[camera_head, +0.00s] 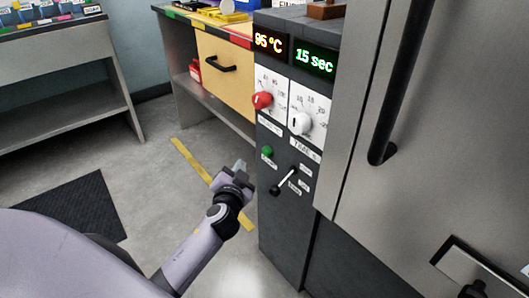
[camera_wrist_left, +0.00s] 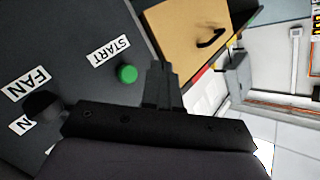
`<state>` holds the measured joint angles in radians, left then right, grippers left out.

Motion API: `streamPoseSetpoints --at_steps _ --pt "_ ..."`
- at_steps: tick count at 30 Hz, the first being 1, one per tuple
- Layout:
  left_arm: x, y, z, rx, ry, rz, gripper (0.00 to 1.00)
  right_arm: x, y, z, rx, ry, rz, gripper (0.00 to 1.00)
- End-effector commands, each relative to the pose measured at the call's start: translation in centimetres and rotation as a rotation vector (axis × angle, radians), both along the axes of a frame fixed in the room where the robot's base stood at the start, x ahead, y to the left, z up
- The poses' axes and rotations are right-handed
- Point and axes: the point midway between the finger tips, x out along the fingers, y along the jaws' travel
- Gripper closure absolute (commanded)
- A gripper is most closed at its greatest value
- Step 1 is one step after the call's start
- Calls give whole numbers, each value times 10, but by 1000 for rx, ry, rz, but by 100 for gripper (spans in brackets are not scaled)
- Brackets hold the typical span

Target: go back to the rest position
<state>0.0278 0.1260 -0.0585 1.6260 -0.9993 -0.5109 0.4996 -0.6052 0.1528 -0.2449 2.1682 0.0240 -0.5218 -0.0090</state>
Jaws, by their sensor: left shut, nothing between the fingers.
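My left gripper (camera_head: 239,167) is at the end of my lilac arm, in front of and to the left of the dark control panel (camera_head: 275,215). Its fingers are closed together and hold nothing. They also show in the left wrist view (camera_wrist_left: 162,75), close to the green START button (camera_wrist_left: 127,74) in the picture. In the head view the green button (camera_head: 267,151) lies to the right of the gripper, with a visible gap between them. My right gripper does not show.
The panel carries a red knob (camera_head: 262,100), a white knob (camera_head: 300,123), a black lever (camera_head: 284,182) and displays reading 95 °C and 15 sec. A grey door with a long black handle (camera_head: 402,80) stands right. A drawer bench (camera_head: 225,75) stands behind.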

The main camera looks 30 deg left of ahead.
Motion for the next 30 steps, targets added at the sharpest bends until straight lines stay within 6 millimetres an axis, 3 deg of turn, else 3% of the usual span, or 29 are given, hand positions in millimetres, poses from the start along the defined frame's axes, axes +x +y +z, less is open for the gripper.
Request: streamPoseSetpoints --at_steps 15,17,20,23,30 --pt "0 0 0 0 0 0 100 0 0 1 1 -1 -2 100" --pt "0 0 0 0 0 0 100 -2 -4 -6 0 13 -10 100" --pt "-19 2 -7 -47 38 42 100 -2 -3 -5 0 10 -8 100" --pt "-54 1 -20 -136 128 106 100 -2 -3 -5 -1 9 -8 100" --pt "-164 -34 -54 -387 493 159 100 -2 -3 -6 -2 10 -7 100"
